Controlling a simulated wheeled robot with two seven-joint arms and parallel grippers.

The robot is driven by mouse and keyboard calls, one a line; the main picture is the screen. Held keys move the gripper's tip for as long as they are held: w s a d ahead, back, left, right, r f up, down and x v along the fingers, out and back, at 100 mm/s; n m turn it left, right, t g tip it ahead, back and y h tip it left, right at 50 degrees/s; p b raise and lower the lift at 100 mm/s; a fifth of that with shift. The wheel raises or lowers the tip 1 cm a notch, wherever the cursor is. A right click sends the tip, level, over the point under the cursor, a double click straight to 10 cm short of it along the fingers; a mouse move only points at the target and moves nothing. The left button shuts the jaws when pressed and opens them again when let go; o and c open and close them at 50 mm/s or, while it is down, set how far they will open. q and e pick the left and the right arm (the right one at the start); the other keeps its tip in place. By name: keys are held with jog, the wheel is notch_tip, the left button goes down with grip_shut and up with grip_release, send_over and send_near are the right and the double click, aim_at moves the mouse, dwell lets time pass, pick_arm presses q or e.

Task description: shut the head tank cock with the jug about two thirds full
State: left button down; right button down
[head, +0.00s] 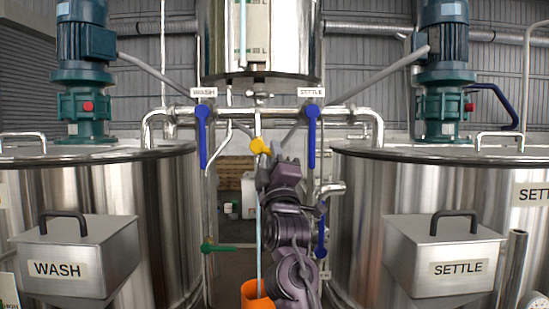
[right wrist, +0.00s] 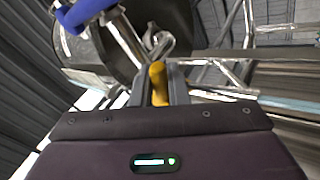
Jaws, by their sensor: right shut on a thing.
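The steel head tank (head: 262,60) hangs at top centre, with its outlet pipe below. The yellow cock handle (head: 258,146) is on that pipe. My right gripper (head: 268,155) is shut on the handle, and the right wrist view shows the yellow handle (right wrist: 158,83) between the two fingers (right wrist: 159,92). A thin pale blue stream (head: 259,240) runs straight down from below the cock into an orange jug (head: 256,297). The jug is cut off by the bottom edge and partly behind my arm, so its level cannot be told. My left gripper is out of view.
The WASH tank (head: 160,200) stands left and the SETTLE tank (head: 350,200) right. Blue valve handles (head: 203,135) (head: 312,135) hang on the pipe either side of the cock. A green handle (head: 218,248) sits lower left of my arm.

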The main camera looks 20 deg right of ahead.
jog(key=shift+f, duration=0.1)
jog(key=c, duration=1.4)
grip_release()
jog(key=shift+s+f, duration=0.25)
jog(key=shift+f, duration=0.05)
jog(key=b+v, duration=0.3)
jog(key=v, duration=0.4)
